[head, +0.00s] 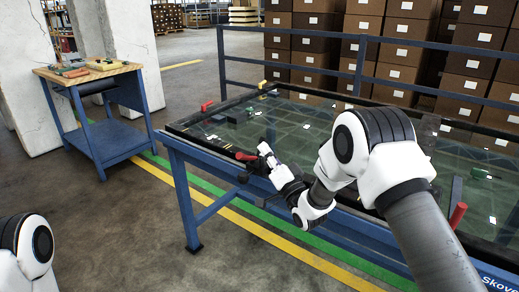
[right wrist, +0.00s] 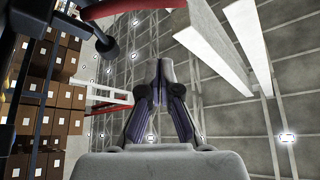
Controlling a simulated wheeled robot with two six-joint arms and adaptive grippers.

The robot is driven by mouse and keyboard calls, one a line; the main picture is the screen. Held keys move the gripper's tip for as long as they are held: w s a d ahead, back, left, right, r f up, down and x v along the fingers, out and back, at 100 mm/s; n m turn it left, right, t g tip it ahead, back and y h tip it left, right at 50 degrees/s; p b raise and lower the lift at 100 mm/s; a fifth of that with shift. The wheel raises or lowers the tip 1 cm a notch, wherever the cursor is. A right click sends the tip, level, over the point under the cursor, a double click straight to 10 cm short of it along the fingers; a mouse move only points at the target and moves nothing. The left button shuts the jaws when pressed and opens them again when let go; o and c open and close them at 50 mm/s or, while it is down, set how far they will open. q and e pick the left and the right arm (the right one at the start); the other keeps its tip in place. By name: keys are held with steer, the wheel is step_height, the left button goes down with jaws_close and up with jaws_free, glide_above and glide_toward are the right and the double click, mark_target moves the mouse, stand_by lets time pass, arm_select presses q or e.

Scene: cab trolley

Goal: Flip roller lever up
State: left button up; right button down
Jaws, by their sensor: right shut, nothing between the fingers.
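A red lever handle (head: 245,157) sticks out to the left from the near side of the trolley frame, and it lies roughly level. My right gripper (head: 264,148) is beside it, just to its right; I cannot tell whether they touch. In the right wrist view my right gripper (right wrist: 166,72) is shut with nothing in its fingers. A blurred red bar (right wrist: 140,6) crosses the top of that view, beyond the fingertips. Two more red handles show, one on the far left edge (head: 207,105) and one upright at the right (head: 457,216). My left gripper is out of view.
The long blue trolley (head: 226,171) has a glossy greenish bed and a rail behind. Stacked brown boxes (head: 312,45) stand beyond it. A blue workbench (head: 105,118) with tools is at the left, with open floor between.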

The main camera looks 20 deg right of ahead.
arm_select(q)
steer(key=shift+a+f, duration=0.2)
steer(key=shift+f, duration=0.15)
arm_select(e)
steer(key=v, duration=0.6)
steer(key=shift+s+f, duration=0.3)
steer(key=shift+a, duration=0.1)
